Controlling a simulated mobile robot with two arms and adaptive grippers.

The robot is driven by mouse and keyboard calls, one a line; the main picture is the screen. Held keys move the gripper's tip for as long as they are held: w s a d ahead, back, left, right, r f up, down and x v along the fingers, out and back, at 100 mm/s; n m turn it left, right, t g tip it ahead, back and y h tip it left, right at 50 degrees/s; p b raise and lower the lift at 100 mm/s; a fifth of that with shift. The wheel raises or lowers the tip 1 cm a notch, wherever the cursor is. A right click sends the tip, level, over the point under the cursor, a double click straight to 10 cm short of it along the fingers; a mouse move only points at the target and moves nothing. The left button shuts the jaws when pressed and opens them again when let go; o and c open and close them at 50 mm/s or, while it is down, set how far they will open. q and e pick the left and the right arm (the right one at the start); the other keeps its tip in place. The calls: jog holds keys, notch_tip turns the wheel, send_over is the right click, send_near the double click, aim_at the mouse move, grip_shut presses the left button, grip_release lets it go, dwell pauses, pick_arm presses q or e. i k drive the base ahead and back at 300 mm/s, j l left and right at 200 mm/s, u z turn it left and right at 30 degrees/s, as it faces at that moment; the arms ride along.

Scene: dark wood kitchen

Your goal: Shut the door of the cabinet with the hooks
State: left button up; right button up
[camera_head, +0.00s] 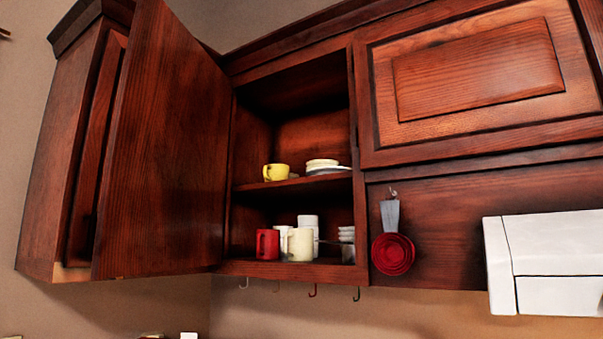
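The cabinet (290,267) with several hooks (313,291) under its bottom edge is in the middle of the head view. Its door (170,140) stands wide open, swung out to the left, with the hinge side at the cabinet's left edge. The cabinet's inside shows, with a yellow cup (276,172) and stacked plates (324,166) on the shelf. A red mug (267,244), a cream mug (299,244) and other white dishes stand on the cabinet floor. Neither of my grippers is in view.
A closed cabinet (480,75) is on the right. Below it hang red measuring cups (393,254) beside a white box-shaped unit (550,262). Another wooden cabinet (62,160) stands left of the open door. The wall below the cabinets is mostly bare.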

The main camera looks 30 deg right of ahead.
aim_at(161, 209)
jog(key=i+j+z, duration=0.15)
jog(key=j+z, duration=0.2)
jog(key=j, duration=0.2)
jog(key=j+z, duration=0.35)
jog(key=j, duration=0.2)
jog(key=i, duration=0.05)
